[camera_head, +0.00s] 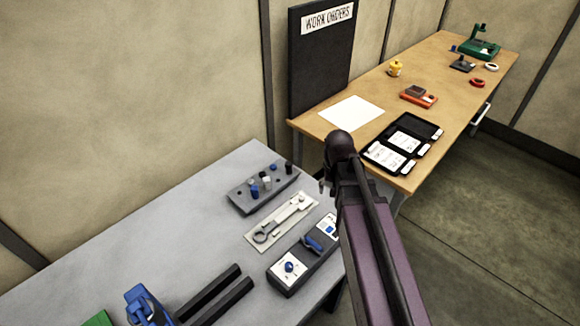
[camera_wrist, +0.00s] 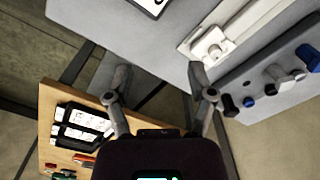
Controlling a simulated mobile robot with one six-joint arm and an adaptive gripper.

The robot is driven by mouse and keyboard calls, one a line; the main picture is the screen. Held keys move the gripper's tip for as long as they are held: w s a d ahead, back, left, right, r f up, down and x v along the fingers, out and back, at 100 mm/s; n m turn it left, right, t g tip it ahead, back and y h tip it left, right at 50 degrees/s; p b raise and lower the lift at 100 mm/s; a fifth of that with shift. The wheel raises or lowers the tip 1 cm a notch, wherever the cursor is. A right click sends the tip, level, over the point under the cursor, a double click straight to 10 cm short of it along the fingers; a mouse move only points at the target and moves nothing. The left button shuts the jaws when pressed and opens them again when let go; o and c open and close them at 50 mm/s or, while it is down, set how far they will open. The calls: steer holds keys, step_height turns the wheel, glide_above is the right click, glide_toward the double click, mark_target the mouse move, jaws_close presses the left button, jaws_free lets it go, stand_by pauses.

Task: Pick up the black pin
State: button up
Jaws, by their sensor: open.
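The black pin (camera_head: 288,167) stands at the right end of a grey holder block (camera_head: 240,205) on the grey table. In the wrist view the black pin (camera_wrist: 228,104) is at the right, just beyond my right finger. Beside it in the block are a blue pin (camera_wrist: 248,102), a pale pin (camera_wrist: 276,76) and another blue pin (camera_wrist: 307,57). My gripper (camera_wrist: 159,70) is open, with nothing between its fingers. It is off to one side of the pin and apart from it. In the head view my arm hides most of the gripper.
A pale tray with a wrench (camera_head: 285,215) lies beside the block. A dark case (camera_head: 287,278) with blue items is nearer the table's front. A wooden desk (camera_head: 440,75) with a black case (camera_head: 375,160) stands behind my arm.

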mark_target(289, 163)
steer(key=w+a+r+m+p, duration=0.1)
steer(key=w+a+r+p, duration=0.1)
steer(key=w+a, duration=0.4)
steer(key=w+a+r+m+p, duration=0.2)
steer(key=w+a, duration=0.5)
steer(key=w, duration=0.6)
steer(key=shift+r, duration=0.2)
steer(key=shift+a, duration=0.1)
step_height(289, 163, down, 9)
steer(key=b, duration=0.8)
steer(key=shift+r+b, duration=0.2)
steer(key=shift+b, duration=0.15)
steer(key=shift+f, duration=0.1)
steer(key=shift+f+b, duration=2.5)
steer(key=shift+b, duration=0.1)
jaws_close()
